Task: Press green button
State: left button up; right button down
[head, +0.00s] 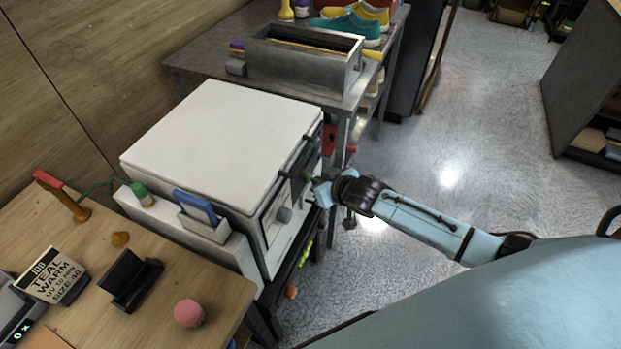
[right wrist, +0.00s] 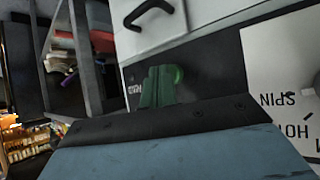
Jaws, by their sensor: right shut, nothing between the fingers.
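The green button (head: 309,177) sits on the dark front panel of a white box-shaped machine (head: 225,140). I cannot tell whether the fingertips touch the button. My left gripper is not in view.
A grey knob (head: 284,214) is on the machine's front, left of the button. A wooden table (head: 215,285) with a pink round item (head: 188,312) and a label card (head: 52,277) is at the lower left. A metal bench (head: 200,62) with shoes stands behind. Open floor lies right.

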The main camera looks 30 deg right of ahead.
jog(key=shift+w+a, duration=0.2)
dwell(0.4)
jog(key=shift+s, duration=0.1)
jog(key=shift+s+d+p, duration=0.6)
jog(key=shift+d, duration=0.05)
jog(key=s+d+p, duration=0.1)
jog(key=s, duration=0.1)
jog(key=s+d+p, duration=0.1)
jog(key=s+d, duration=0.1)
jog(key=shift+d, duration=0.1)
dwell(0.3)
dwell(0.7)
